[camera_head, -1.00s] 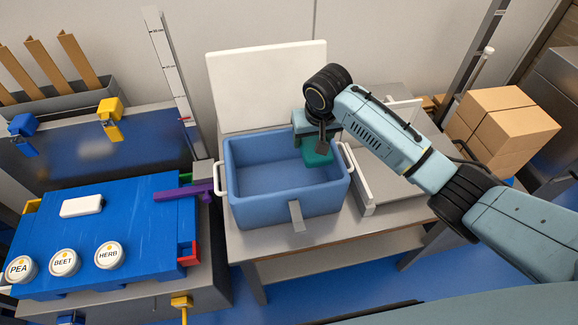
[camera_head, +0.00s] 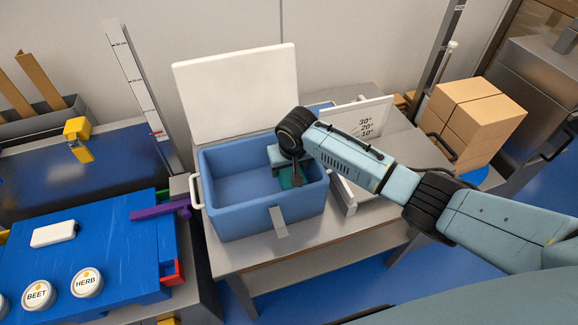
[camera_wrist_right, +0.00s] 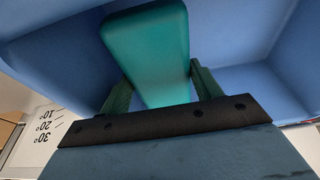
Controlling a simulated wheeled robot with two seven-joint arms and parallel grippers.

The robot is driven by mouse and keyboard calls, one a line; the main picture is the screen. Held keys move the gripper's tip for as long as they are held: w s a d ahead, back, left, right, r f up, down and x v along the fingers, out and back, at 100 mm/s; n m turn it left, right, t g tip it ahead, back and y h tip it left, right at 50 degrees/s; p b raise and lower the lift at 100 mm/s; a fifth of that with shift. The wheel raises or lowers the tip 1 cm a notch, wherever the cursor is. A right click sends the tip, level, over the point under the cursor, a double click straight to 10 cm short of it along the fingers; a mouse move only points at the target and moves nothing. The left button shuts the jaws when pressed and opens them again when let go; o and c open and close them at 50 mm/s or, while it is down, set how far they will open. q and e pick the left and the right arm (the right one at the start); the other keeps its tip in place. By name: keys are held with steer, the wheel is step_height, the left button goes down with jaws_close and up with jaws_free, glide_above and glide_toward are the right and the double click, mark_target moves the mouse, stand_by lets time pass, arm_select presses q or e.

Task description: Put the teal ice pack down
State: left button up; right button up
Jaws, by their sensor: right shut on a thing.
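The teal ice pack (camera_head: 287,181) is inside the blue tub carrier (camera_head: 236,222), in its right part. It also shows large in the right wrist view (camera_wrist_right: 150,50), between the two fingers. My right gripper (camera_head: 290,176) reaches down into the tub and is shut on the ice pack. In the right wrist view the gripper (camera_wrist_right: 155,85) has a finger on each side of the pack, with blue tub walls around it. Whether the pack touches the tub floor is hidden. My left gripper is not in view.
The tub's white lid (camera_head: 240,85) stands open behind it. A board with angle marks (camera_head: 360,122) stands to the right. A blue surface (camera_head: 90,250) at left holds a white block (camera_head: 54,234) and labelled round tubs (camera_head: 87,282). Cardboard boxes (camera_head: 475,120) stand far right.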

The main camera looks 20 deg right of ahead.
steer(key=shift+f, duration=0.55)
steer(key=o, duration=1)
steer(key=shift+r, duration=0.55)
steer(key=p+v, duration=0.2)
steer(key=v, duration=1)
steer(key=shift+r+p, duration=0.1)
steer(key=shift+p, duration=0.25)
